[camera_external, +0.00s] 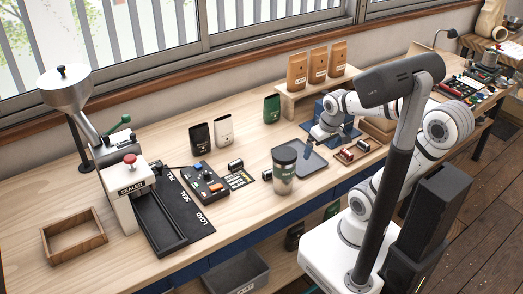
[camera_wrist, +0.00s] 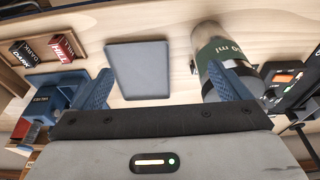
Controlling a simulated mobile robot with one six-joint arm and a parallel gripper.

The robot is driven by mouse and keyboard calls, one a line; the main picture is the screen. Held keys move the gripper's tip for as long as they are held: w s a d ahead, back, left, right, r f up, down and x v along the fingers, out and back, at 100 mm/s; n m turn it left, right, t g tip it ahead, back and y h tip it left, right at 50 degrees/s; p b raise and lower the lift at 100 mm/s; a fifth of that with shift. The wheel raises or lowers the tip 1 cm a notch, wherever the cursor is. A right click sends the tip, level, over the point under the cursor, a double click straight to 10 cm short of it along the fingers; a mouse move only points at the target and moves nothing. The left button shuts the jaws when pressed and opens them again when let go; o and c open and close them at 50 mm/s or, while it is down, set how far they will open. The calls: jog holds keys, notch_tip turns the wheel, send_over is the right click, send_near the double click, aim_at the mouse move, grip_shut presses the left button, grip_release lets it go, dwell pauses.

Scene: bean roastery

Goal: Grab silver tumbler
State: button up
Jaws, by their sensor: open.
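The silver tumbler (camera_external: 285,172) has a dark lid and a dark green band. It stands upright on the wooden bench, left of the grey pad. It also shows in the wrist view (camera_wrist: 209,45) at the upper right, with its lower part partly hidden by my right-hand finger. My gripper (camera_wrist: 160,75) is open, its two blue fingers wide apart with nothing held between them. The tumbler is beyond the right-hand finger, not between the fingers; whether they touch, I cannot tell. In the external view my gripper (camera_external: 309,139) is small, to the right of the tumbler.
The grey pad (camera_wrist: 140,70) lies flat ahead of the gap between my fingers. A control box (camera_external: 205,183) and the sealer (camera_external: 129,190) stand left of the tumbler. Small red and dark boxes (camera_external: 351,152) lie to the right. Pouches (camera_external: 223,130) stand behind.

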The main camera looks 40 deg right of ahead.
jog(key=shift+o, duration=0.2)
jog(key=n+g+p, duration=0.2)
jog(key=n+g, duration=0.1)
jog(key=n, duration=0.3)
send_near(285, 154)
jog(key=f, duration=0.3)
jog(key=d+f, duration=0.1)
jog(key=f, duration=0.1)
jog(key=shift+w+f, duration=0.2)
jog(key=f, duration=0.7)
jog(key=shift+s+a+f, duration=0.2)
jog(key=shift+a+f, duration=0.15)
jog(key=c, duration=1.5)
jog(key=shift+o, duration=0.2)
